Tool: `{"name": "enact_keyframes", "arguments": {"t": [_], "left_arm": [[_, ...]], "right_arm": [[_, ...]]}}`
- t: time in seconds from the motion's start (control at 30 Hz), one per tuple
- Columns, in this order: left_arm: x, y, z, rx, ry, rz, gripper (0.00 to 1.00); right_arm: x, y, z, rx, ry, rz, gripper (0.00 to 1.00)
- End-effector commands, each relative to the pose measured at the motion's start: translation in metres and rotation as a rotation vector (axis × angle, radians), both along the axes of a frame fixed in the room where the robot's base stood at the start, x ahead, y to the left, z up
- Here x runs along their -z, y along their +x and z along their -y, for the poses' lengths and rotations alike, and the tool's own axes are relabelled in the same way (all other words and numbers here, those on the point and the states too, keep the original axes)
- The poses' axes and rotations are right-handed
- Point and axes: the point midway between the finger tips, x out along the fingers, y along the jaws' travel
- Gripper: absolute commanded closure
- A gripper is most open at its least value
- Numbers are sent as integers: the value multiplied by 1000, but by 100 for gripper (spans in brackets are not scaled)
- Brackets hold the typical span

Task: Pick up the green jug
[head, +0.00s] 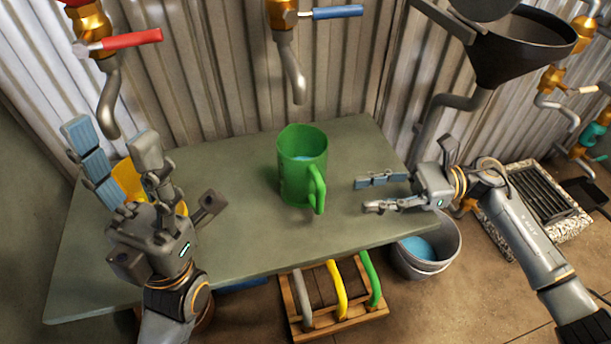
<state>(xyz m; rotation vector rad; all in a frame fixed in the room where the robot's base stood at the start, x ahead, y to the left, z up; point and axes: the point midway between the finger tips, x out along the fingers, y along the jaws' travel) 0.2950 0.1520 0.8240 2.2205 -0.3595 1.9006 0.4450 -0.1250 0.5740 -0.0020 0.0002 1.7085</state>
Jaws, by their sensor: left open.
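The green jug (296,180) stands upright on the grey-green table (235,160), with something light blue visible inside. Its handle faces the front right. My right gripper (370,194) is to the right of the jug, its fingers apart and pointing left toward the handle, with a gap between. My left gripper (115,145) is open at the left of the table, well away from the green jug. A yellow object (130,178) shows behind and between its fingers, mostly hidden; I cannot tell whether they touch.
A red-handled tap (120,40) and a blue-handled tap (335,12) hang above the table. A dark funnel (515,50) is at the upper right. A grey bucket (430,255) and a wooden crate (335,325) with coloured handles stand below the front edge. The table between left gripper and jug is clear.

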Motion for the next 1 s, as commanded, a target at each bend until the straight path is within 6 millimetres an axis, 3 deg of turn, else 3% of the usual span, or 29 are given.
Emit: {"name": "enact_keyframes", "arguments": {"t": [0.13,0.43,0.7,1.0], "left_arm": [[-1,1,0,-1,0,13,46],[-1,2,1,-1,3,22,46],[-5,4,2,-3,6,52,46],[-10,4,2,-4,5,65,46]], "right_arm": [[1,-5,-29,-2,3,2,61],[0,-9,-54,-2,3,1,61],[-2,-16,-91,0,3,1,61],[-2,-17,-97,2,1,-1,61]]}}
